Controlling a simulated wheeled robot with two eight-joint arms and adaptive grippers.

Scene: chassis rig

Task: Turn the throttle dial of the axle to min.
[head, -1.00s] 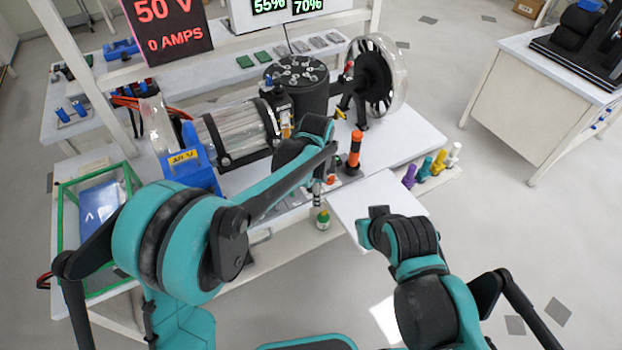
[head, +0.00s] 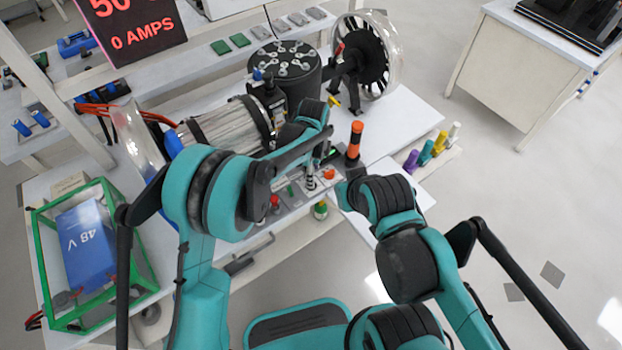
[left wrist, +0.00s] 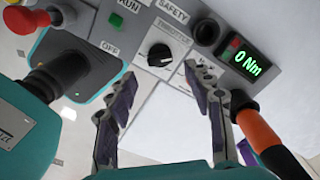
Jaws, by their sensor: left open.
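The throttle dial (left wrist: 160,55) is a round black knob on a light grey plate labelled THROTTLE in the left wrist view. A pale mark shows on it, but its setting is too small to read. My left gripper (left wrist: 160,76) is open, its two fingers on either side of the dial in the picture and nearer the camera. I see no contact with the dial. In the head view the left gripper (head: 312,176) points down over the control panel, mostly covered by its own arm. My right arm ends near the panel's right side, with its fingers out of sight.
The motor cylinder (head: 228,128) lies behind; a green-framed battery box (head: 45,270) stands left.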

